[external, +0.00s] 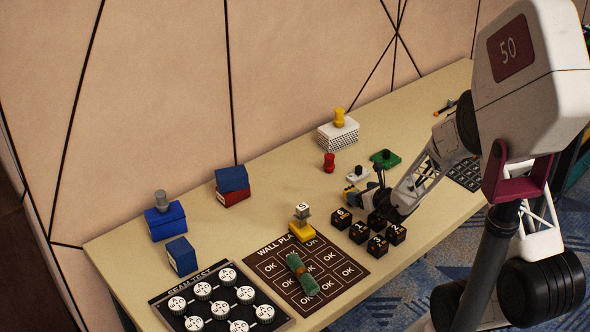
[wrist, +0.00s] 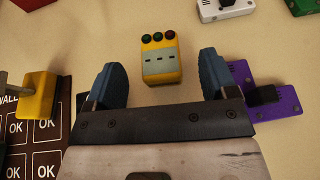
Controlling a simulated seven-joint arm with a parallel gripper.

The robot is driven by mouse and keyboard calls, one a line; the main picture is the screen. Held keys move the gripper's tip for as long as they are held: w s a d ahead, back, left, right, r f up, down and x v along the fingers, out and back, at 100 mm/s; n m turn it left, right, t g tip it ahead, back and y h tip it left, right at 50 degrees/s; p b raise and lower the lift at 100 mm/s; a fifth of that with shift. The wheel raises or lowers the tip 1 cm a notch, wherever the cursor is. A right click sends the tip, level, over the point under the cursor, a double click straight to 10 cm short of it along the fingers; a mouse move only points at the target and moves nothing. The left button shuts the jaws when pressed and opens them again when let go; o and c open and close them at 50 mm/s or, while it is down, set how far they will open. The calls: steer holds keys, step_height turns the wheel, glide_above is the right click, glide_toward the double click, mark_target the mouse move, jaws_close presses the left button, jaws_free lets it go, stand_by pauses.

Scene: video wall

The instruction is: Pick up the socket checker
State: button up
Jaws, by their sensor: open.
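The socket checker looks to be the yellow box with a grey face and three round lamps on its top edge; the wrist view shows it (wrist: 161,59) lying on the table. My gripper (wrist: 160,80) is open, with one blue finger on each side of the near part of the checker. The checker is between and slightly beyond the fingers, and no contact shows.
A purple device (wrist: 278,98) lies close by the right finger. A white device (external: 357,175) and a green one (external: 386,158) are farther back. Several black numbered cubes (external: 358,232) stand near my gripper. A yellow stamp-like block (wrist: 38,95) stands on the left by the dark mat (external: 340,284).

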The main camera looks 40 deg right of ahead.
mark_target(351, 189)
steer(key=shift+x, duration=2.35)
steer(key=shift+a, duration=0.1)
steer(key=shift+c, duration=0.3)
steer(key=c, duration=0.9)
